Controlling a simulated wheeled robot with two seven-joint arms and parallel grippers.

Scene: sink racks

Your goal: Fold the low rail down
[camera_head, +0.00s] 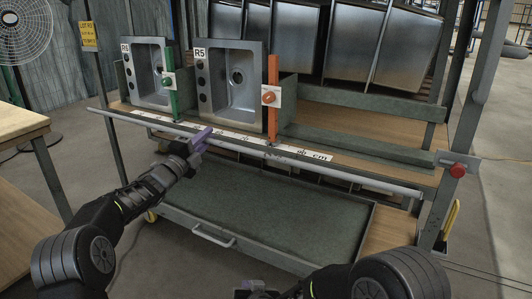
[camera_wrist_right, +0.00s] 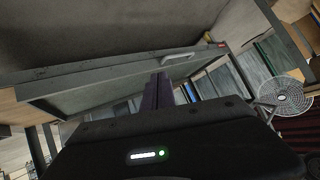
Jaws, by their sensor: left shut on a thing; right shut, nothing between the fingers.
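The low rail (camera_head: 330,175) is a long grey bar across the front of the rack, sloping down to the right in the head view. My left gripper (camera_head: 203,137), with purple fingers, is shut on the rail left of its middle. The rail appears raised along the shelf's front edge. A red knob on a plate (camera_head: 457,170) sits by the rail's right end. My right gripper is shut and empty; its purple fingers (camera_wrist_right: 157,92) show together in the right wrist view, below the rack's front. Only its top shows at the head view's bottom edge.
Two steel sinks (camera_head: 235,85) stand on the shelf, with a green post (camera_head: 169,95) and an orange post (camera_head: 272,110). A measuring strip (camera_head: 290,152) runs behind the rail. Below is a wide drawer (camera_head: 270,215) with a handle (camera_head: 213,236). A wooden table (camera_head: 20,122) stands left.

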